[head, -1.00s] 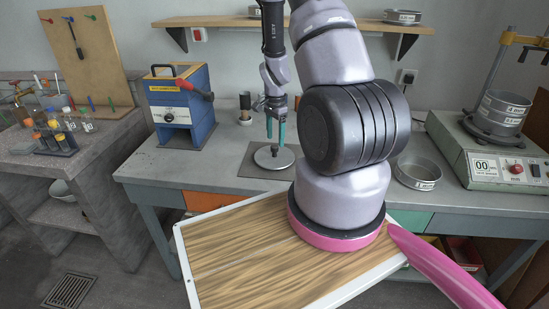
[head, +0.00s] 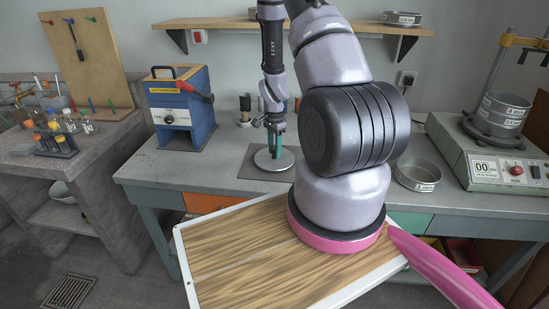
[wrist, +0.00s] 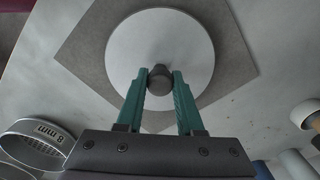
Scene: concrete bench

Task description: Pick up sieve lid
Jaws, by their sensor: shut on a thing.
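The sieve lid (head: 268,165) is a flat, light grey metal disc with a dark knob at its centre. It lies on a dark grey square mat (head: 249,171) on the bench, and it also shows in the wrist view (wrist: 190,35). My gripper (head: 272,148) points down over the lid's middle. In the wrist view its two green fingers (wrist: 160,80) are on either side of the dark knob (wrist: 160,76) and shut on it. The lid appears flat on the mat. The knob is mostly hidden by the fingers in the head view.
A sieve (head: 418,174) stands on the bench right of my arm. A blue machine (head: 180,107) with a red lever is at the left. A sieve shaker (head: 495,145) stands at the right. Small cups (head: 245,110) stand behind the lid. Bench space left of the mat is clear.

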